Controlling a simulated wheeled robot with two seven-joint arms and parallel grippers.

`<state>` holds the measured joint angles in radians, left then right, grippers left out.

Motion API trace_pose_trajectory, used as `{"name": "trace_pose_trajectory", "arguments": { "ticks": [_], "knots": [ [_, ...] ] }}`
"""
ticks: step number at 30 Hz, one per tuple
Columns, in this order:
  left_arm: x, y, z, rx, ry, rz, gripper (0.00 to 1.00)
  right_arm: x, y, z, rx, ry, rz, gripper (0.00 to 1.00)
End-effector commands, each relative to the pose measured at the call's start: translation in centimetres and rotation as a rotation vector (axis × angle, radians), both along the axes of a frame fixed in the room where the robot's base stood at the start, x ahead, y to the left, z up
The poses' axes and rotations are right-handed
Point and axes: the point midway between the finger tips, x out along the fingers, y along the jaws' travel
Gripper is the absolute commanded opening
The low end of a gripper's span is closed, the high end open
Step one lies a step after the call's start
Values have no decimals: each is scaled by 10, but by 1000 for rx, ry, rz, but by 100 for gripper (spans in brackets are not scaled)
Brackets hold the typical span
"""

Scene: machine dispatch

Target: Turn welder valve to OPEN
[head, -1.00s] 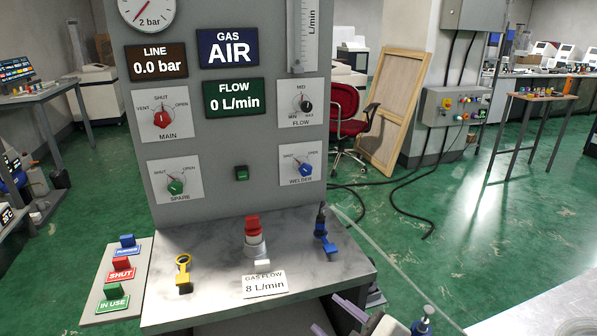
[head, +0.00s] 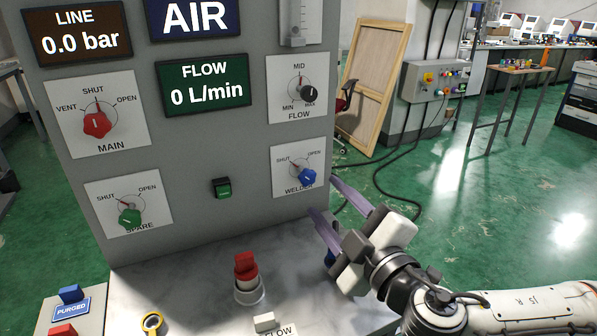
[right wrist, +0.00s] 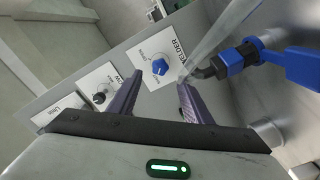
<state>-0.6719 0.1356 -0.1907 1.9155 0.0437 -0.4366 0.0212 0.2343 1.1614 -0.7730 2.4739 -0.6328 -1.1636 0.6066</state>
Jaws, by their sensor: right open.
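The welder valve is a blue knob (head: 307,177) on a white plate marked SHUT and OPEN, at the lower right of the grey panel. I cannot tell clearly which mark its pointer meets. It also shows in the right wrist view (right wrist: 159,68), ahead of and between the fingertips. My right gripper (head: 322,196) is open and empty, its purple fingers close to the right of and below the welder plate, apart from the knob. The right wrist view shows both fingers (right wrist: 156,97) spread. My left gripper is not in view.
The red main valve (head: 97,124), green spare valve (head: 130,217) and black flow knob (head: 309,93) share the panel. Blue fittings (right wrist: 242,58) show at the right of the wrist view.

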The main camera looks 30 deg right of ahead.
Motion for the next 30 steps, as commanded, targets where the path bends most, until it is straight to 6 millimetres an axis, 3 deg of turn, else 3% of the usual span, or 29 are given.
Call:
{"name": "trace_pose_trajectory", "arguments": {
  "ticks": [6, 14, 16, 21, 30],
  "knots": [
    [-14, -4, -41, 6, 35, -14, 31, 12, -2, -7, 2, -7, -5, 45],
    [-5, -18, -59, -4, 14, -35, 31, 23, -1, -7, 0, -8, 3, 45],
    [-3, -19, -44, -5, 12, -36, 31, 39, -2, 3, 1, -4, 0, 45],
    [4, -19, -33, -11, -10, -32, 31, 72, -4, 2, 0, -2, 1, 45],
    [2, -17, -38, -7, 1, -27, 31, 99, -5, 0, 0, -1, 3, 45]
  ]
}}
